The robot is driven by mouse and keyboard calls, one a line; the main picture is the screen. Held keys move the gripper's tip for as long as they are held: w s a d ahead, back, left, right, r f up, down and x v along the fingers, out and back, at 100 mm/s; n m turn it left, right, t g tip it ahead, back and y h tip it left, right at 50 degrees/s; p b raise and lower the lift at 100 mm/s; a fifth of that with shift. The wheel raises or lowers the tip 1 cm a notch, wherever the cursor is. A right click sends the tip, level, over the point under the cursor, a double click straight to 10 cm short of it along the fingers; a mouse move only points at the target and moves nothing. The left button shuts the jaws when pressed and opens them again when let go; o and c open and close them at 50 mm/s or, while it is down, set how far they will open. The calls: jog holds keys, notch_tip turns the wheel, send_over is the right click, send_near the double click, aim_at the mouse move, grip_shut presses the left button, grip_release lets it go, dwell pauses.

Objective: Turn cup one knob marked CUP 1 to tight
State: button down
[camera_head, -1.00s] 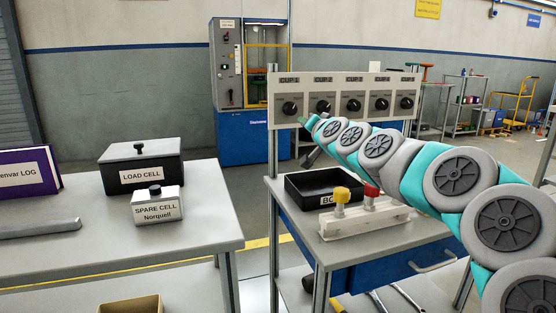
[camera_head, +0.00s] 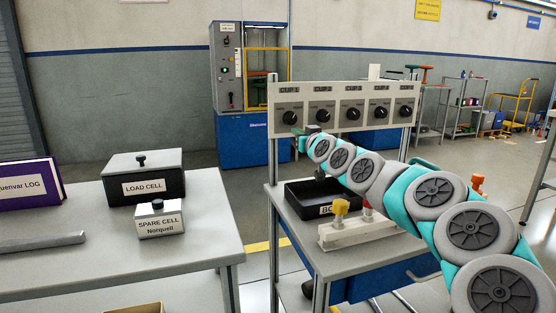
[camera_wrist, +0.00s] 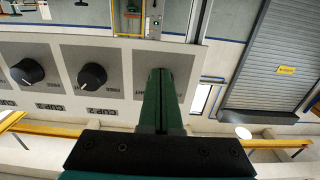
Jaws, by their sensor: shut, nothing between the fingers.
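The grey panel (camera_head: 340,90) holds a row of black knobs on dark square plates with labels above. The CUP 1 knob (camera_head: 289,117) is at the far left of the row in the head view. Its pointer is too small to read. My gripper (camera_head: 297,131) is just below and right of that knob in the head view; I cannot tell if they touch. In the wrist view my gripper (camera_wrist: 163,75) is shut and empty, its green fingers over the end plate (camera_wrist: 195,75), hiding the CUP 1 knob. The neighbouring CUP 2 knob (camera_wrist: 93,76) is visible there.
A black tray (camera_head: 305,205) and a white fixture with yellow and red knobs (camera_head: 345,232) stand on the cart below the panel. The left table (camera_head: 100,265) carries a LOAD CELL box (camera_head: 145,188), a SPARE CELL box (camera_head: 160,225) and a purple binder (camera_head: 30,183).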

jog(key=shift+b+x, duration=0.75)
jog(key=shift+x, duration=0.35)
jog(key=shift+r, duration=0.2)
dwell(0.4)
jog(key=shift+s+a+r+b, duration=0.1)
jog(key=shift+a+b, duration=0.2)
jog(key=shift+b, duration=0.95)
jog(key=shift+f+b, duration=0.45)
jog(key=shift+f, duration=0.05)
jog(key=shift+s+d+b, duration=0.3)
jog(key=shift+s+b, duration=0.1)
jog(key=shift+s, duration=0.15)
jog(key=b+v, duration=0.2)
jog(key=v, duration=0.2)
jog(key=shift+s, duration=0.4)
jog(key=shift+s+a, duration=0.1)
